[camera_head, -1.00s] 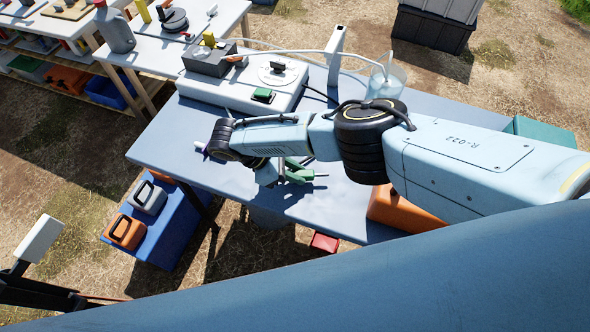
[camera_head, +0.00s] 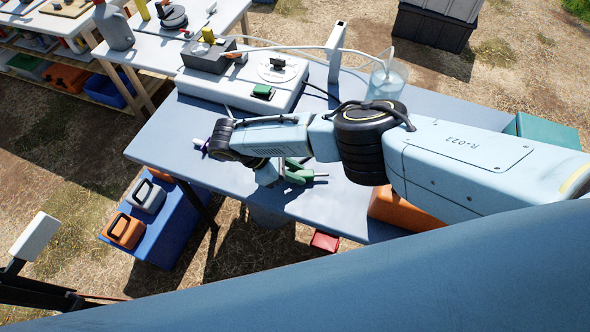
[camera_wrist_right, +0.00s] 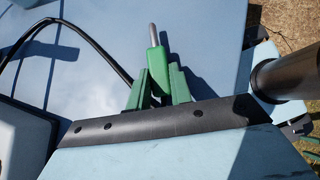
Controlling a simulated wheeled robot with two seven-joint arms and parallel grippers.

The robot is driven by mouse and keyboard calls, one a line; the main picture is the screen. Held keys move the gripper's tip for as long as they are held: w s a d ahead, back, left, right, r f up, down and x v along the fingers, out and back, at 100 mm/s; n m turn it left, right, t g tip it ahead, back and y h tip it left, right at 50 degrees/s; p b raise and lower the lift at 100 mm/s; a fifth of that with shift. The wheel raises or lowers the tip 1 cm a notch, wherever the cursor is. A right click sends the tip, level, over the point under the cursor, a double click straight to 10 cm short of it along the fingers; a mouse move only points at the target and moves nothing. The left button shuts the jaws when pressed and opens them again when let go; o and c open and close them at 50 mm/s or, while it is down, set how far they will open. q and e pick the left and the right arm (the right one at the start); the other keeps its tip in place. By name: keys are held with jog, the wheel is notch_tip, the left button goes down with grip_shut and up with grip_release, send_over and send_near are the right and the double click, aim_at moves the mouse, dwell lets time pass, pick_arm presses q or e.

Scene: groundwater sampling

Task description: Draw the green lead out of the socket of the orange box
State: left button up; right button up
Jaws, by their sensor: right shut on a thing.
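My right gripper (camera_head: 298,172) is over the near part of the blue-grey table. Its green fingers (camera_wrist_right: 160,88) are shut on the green lead (camera_wrist_right: 156,66). The lead's green body stands between the fingers, and its bare grey metal tip (camera_wrist_right: 152,34) points away from the gripper, with no socket around it. An orange box (camera_head: 392,211) shows below my right arm, at the table's near right; the arm hides most of it. I cannot see its socket. My left gripper is not in view.
A white instrument (camera_head: 232,95) with a dark box and green switch stands at the table's back left. A clear beaker (camera_head: 386,82) with a white tube stands at the back. A black cable (camera_wrist_right: 92,40) curves over the tabletop. A red box (camera_head: 325,241) shows below the near edge.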

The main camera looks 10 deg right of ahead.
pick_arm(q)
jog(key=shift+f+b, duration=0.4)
pick_arm(e)
jog(key=shift+f, duration=0.5)
jog(key=o, duration=1)
jog(key=shift+s, duration=0.1)
jog(key=shift+f, duration=0.1)
jog(key=v, duration=0.5)
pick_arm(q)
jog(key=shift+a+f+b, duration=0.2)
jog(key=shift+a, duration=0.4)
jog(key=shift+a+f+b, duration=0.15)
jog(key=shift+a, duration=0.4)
pick_arm(e)
jog(key=v, duration=0.8)
jog(key=shift+w+a+r, duration=0.2)
jog(key=shift+w+r, duration=0.1)
jog(key=shift+r, duration=0.05)
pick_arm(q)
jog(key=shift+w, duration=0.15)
